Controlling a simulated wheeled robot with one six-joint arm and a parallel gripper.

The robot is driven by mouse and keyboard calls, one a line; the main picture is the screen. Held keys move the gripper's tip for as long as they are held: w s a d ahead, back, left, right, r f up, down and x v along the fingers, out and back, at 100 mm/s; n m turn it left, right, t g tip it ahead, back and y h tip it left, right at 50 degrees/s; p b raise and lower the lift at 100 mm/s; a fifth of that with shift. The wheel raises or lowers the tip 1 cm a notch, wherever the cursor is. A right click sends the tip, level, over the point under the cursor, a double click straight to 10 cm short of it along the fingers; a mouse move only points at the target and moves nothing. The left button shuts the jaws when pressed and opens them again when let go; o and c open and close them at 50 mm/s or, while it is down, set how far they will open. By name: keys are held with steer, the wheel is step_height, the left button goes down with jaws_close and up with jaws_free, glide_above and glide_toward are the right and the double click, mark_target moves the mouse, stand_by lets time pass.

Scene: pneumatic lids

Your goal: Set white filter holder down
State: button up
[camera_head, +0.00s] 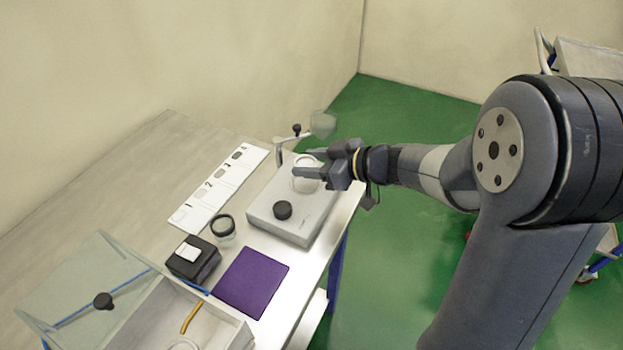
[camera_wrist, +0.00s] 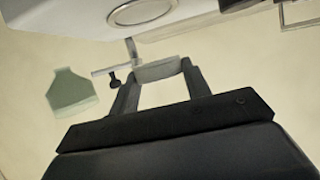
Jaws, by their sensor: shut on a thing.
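My gripper (camera_head: 302,162) is over the light grey box (camera_head: 268,222) with a black knob, in the head view. It is shut on a pale piece, apparently the white filter holder (camera_head: 306,181). The wrist view shows this holder (camera_wrist: 158,71) as a pale grey band between my two fingertips (camera_wrist: 160,76). In that view the box (camera_wrist: 65,14) is at the top edge with a round plate (camera_wrist: 141,11) on its face. I cannot tell whether the holder touches the box; my fingers hide part of it.
A clear funnel-like vessel (camera_head: 323,124) on a bracket stands close behind my gripper. A white numbered strip (camera_head: 219,188), a black-rimmed jar (camera_head: 223,226), a black box (camera_head: 194,261), a purple mat (camera_head: 251,282) and an open tray (camera_head: 168,322) with a clear lid (camera_head: 80,285) occupy the table.

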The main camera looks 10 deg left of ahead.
mark_target(313, 186)
steer(key=shift+f+b, duration=0.4)
steer(key=shift+f, duration=1.85)
steer(key=shift+f, duration=0.2)
steer(key=o, duration=1)
steer(key=shift+c, duration=0.2)
steer(key=shift+s+d+r, duration=0.1)
steer(key=shift+d+r, duration=0.1)
steer(key=shift+r, duration=0.1)
steer(key=v, duration=1.1)
steer(key=shift+d+p, duration=0.25)
steer(key=shift+p, duration=0.2)
